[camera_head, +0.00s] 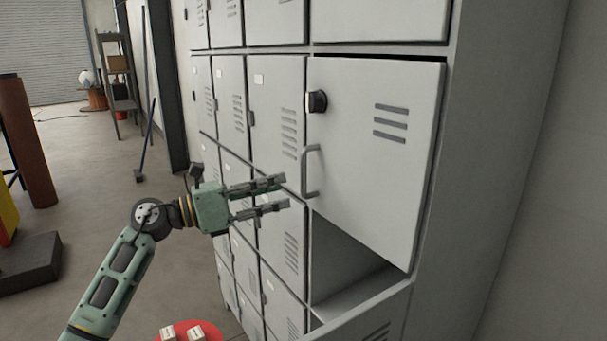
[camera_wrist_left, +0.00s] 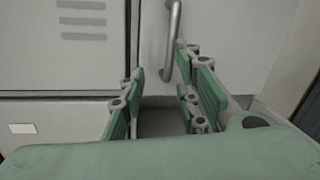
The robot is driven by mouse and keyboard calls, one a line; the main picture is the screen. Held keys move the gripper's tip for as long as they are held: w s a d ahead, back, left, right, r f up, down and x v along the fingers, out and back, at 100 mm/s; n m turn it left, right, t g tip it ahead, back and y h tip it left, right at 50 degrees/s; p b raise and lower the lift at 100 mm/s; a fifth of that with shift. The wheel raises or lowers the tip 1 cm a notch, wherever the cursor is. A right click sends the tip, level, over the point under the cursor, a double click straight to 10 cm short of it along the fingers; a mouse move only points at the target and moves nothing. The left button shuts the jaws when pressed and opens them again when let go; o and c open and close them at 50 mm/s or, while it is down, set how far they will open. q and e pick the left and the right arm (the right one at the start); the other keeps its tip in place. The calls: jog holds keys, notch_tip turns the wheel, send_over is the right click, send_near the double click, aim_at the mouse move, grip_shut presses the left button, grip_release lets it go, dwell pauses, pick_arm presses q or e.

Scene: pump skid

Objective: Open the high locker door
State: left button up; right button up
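The high locker door (camera_head: 375,150) is a light grey panel with a black round knob (camera_head: 317,101), vent slots and a grey bar handle (camera_head: 311,172) near its left edge. It looks closed or nearly so; a dark line runs along its top and right edges. My left gripper (camera_head: 284,192) points at the handle from the left, fingers apart and empty. In the left wrist view the handle (camera_wrist_left: 172,42) shows beyond and above the open fingers (camera_wrist_left: 158,85), closer to the right finger. I see no contact with it. My right gripper is not in view.
Below the high door is an open compartment (camera_head: 345,255), its lower door (camera_head: 372,315) swung out. Other closed lockers (camera_head: 285,125) stand to the left. A red round top with small boxes (camera_head: 197,331) is at the bottom. Open floor (camera_head: 95,180) lies at left.

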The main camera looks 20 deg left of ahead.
aim_at(303, 191)
pick_arm(q)
jog(key=w+d+r+m+p, duration=0.1)
jog(key=d, duration=0.1)
jog(key=w+d+r+p, duration=0.1)
jog(key=d, duration=0.1)
jog(key=w+d+r+m+p, duration=0.1)
jog(key=d+p, duration=0.1)
jog(key=shift+w+d+m+g, duration=0.1)
jog(key=shift+w+m+g, duration=0.2)
jog(key=shift+g, duration=0.1)
jog(key=shift+c, duration=0.4)
grip_shut()
